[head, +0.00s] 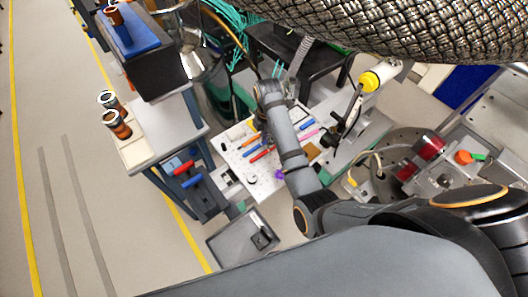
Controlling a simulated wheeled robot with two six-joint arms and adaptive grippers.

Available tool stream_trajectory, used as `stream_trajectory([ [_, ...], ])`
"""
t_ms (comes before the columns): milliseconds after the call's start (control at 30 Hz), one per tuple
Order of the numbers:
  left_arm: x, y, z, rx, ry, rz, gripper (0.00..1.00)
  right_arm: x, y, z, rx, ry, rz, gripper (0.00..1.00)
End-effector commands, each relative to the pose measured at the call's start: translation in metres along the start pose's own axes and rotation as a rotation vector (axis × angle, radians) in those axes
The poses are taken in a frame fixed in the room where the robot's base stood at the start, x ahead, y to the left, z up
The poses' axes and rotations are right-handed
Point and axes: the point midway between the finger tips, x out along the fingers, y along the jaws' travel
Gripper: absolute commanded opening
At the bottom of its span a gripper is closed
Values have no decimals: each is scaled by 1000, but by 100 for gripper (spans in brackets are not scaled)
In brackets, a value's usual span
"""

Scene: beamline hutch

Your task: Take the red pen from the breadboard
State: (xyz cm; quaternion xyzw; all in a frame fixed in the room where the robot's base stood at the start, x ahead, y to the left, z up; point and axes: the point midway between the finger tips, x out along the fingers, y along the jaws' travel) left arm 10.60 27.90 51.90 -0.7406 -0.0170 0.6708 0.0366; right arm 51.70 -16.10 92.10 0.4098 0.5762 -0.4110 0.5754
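The white breadboard (233,159) lies in the middle of the head view with several small tools on it. The red pen (261,153) lies on it, just left of my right forearm. An orange pen (248,142) and a blue pen (251,150) lie close beside it. Another blue pen (306,125) and a pink pen (307,135) lie right of the forearm. My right arm reaches across the board, and its wrist is beyond the red pen. My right gripper (266,127) is mostly hidden by the wrist, so its fingers cannot be made out. My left gripper is out of view.
A grey cart (165,130) with copper-coloured cylinders (116,123) stands at left. A yellow-capped device (370,81) and a round metal chamber (385,165) stand at right. A large braided hose (420,30) crosses the top. Open floor lies at far left.

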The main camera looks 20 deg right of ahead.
Motion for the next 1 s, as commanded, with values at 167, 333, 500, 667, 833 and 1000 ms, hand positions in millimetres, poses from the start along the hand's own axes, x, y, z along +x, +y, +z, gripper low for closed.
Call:
stream_trajectory([
  [167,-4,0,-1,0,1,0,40,7,-1,-1,1,1,-2,21],
  [333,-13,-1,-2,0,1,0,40,35,-2,-5,1,1,-3,21],
  [500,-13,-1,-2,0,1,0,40,52,-2,-5,1,1,1,21],
  [667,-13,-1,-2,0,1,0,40,53,-1,-5,2,0,2,21],
  [833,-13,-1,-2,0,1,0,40,53,-2,-5,2,0,2,2],
  [1000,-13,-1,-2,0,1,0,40,53,-1,-5,2,0,2,0],
])
